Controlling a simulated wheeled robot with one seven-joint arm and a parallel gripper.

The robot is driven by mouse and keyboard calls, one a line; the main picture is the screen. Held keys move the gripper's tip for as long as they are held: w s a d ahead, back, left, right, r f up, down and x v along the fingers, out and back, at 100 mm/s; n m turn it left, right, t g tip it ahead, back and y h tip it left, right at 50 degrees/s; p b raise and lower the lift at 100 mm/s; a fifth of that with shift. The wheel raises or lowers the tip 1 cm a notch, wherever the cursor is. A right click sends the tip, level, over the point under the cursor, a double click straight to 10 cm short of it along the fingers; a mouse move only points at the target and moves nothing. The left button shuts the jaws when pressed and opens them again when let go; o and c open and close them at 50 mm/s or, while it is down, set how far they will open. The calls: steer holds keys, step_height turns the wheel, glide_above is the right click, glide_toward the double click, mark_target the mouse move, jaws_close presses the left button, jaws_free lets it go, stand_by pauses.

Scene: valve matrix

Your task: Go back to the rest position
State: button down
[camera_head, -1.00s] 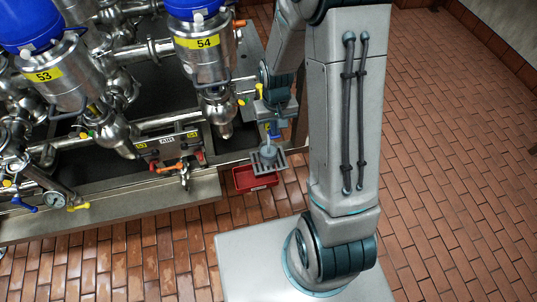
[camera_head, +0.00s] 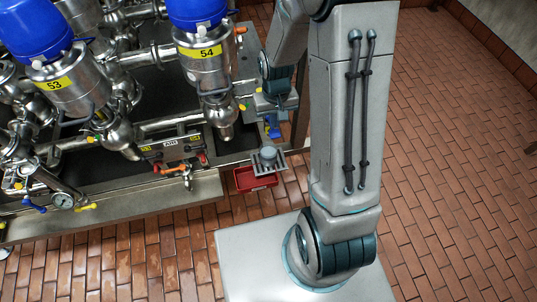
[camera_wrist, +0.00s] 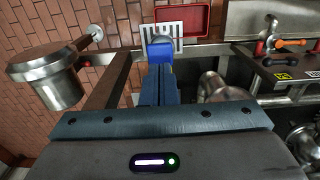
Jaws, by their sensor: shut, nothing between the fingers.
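My gripper shows in the wrist view (camera_wrist: 160,50) with its blue fingertips together and nothing between them. In the head view, the gripper (camera_head: 273,128) hangs to the right of valve 54 (camera_head: 204,62), with my arm above it. Just below it in that picture, a small grey round piece (camera_head: 268,153) sits on a slotted grey holder (camera_head: 270,166). The gripper appears apart from that piece.
A red tray (camera_head: 255,179) is at the holder. Valve 53 (camera_head: 54,88), pipes and a gauge (camera_head: 62,201) crowd the left. The tiled floor (camera_head: 460,170) on the right is clear.

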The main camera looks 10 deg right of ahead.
stand_by(0.3)
steer(key=s+r+t, duration=0.1)
steer(key=s+r, duration=0.6)
steer(key=r, duration=0.2)
steer(key=s+r+t, duration=0.1)
steer(key=s+r, duration=0.5)
steer(key=r, duration=0.4)
steer(key=shift+s+r+t, duration=0.15)
steer(key=shift+s+t, duration=0.25)
stand_by(0.6)
